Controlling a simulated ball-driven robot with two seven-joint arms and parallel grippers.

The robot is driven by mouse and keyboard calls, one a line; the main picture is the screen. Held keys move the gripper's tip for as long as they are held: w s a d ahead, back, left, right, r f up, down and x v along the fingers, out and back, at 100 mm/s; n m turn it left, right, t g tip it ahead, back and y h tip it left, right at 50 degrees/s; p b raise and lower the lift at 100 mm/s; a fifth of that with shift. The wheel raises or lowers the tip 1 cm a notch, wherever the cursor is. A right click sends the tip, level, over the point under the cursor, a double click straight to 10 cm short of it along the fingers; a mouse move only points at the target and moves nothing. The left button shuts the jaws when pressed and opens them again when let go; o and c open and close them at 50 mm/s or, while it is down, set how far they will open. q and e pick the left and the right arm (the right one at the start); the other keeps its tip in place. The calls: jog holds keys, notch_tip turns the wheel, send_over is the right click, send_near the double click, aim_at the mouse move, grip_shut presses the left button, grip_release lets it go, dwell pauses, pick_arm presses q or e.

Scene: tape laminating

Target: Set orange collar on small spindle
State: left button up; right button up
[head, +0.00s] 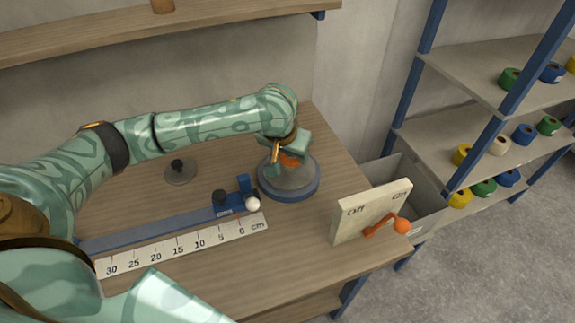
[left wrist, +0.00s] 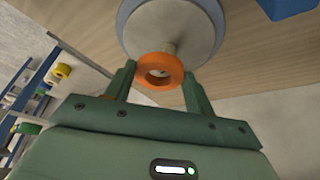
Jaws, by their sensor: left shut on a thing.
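The orange collar (head: 290,160) is a thick ring over a round grey turntable with a blue rim (head: 291,189). My left gripper (head: 286,152) is shut on it; in the left wrist view the collar (left wrist: 160,70) sits between the two fingertips (left wrist: 160,76). A pale thin spindle (left wrist: 170,48) stands up from the grey disc (left wrist: 172,22) and runs behind the collar. I cannot tell whether the collar is around the spindle's end or just in front of it. In the head view the gripper hides the spindle. My right gripper is not in view.
A blue rail with a slider (head: 228,203) and a white ruler (head: 185,245) lie left of the turntable. A small grey base with a black knob (head: 179,171) stands behind them. An Off/On panel (head: 368,210) with an orange lever (head: 401,226) stands right. Shelves hold tape rolls.

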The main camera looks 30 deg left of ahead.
aim_at(287, 171)
pick_arm(q)
jog(key=f+b, duration=0.2)
jog(key=f, duration=0.1)
jog(key=a+f+b, duration=0.1)
jog(key=f, duration=0.1)
jog(key=shift+w, duration=0.25)
jog(key=shift+r, duration=0.25)
jog(key=o, duration=1)
jog(key=shift+f, duration=0.1)
jog(key=shift+p+v, duration=3.6)
jog(key=shift+v, duration=2.55)
